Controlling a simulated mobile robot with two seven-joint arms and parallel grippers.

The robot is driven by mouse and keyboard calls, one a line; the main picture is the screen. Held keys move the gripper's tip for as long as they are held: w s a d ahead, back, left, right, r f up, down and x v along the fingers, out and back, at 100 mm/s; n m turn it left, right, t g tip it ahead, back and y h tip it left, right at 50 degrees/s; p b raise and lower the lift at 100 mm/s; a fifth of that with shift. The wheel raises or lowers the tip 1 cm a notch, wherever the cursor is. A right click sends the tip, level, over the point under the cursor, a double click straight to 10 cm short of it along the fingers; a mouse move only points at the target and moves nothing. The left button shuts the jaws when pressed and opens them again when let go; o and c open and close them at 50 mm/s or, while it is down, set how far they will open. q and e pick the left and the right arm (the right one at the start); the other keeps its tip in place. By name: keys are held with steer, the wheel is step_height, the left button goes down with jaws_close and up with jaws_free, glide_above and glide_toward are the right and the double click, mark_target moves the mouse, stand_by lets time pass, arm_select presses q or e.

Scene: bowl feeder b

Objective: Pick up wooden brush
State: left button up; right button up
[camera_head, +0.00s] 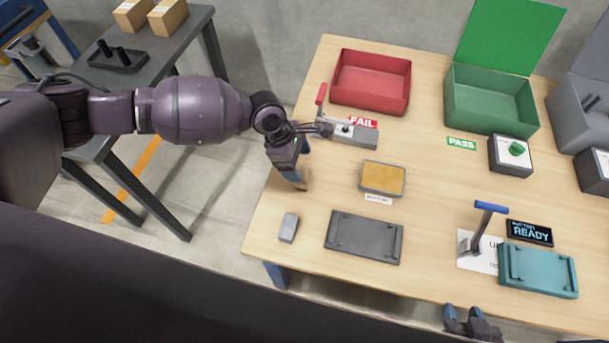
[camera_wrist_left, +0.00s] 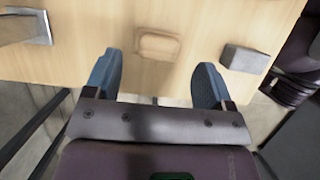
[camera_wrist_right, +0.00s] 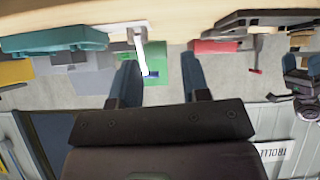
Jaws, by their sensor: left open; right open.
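The wooden brush (camera_wrist_left: 158,45) lies on the table near its left edge, a light wood block much like the tabletop in colour. In the head view the brush (camera_head: 305,181) shows only in part beside my left gripper (camera_head: 299,162), which hides the rest. My left gripper (camera_wrist_left: 156,82) is open above the table, and the brush appears between and beyond its fingertips, not gripped. My right gripper (camera_head: 464,316) is open and empty at the table's front edge; its fingers (camera_wrist_right: 158,82) also show in the right wrist view.
A grey block (camera_head: 289,227) and a dark tray (camera_head: 364,238) lie toward the front. A tan-topped box (camera_head: 382,178), a red bin (camera_head: 371,82), a green bin (camera_head: 490,100) and a teal fixture (camera_head: 538,271) are further right.

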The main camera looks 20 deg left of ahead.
arm_select(q)
steer(key=b+x, duration=0.1)
steer(key=x, duration=0.3)
steer(key=shift+a+f+b, duration=0.1)
steer(key=shift+f+b, duration=0.3)
steer(key=shift+f, duration=0.05)
steer(key=shift+r, duration=0.1)
steer(key=c, duration=1)
steer(key=shift+w+r, duration=0.1)
steer(key=shift+r, duration=0.4)
step_height(320, 180, up, 10)
steer(key=p, duration=0.4)
step_height(320, 180, up, 8)
steer(key=p, duration=0.2)
glide_above(305, 171)
steer(key=shift+a+r, duration=0.1)
steer(key=shift+r, duration=0.4)
arm_select(e)
steer(key=shift+s+r+t, duration=0.15)
steer(key=shift+r+t, duration=0.15)
steer(key=shift+r, duration=1.5)
steer(key=shift+d, duration=0.1)
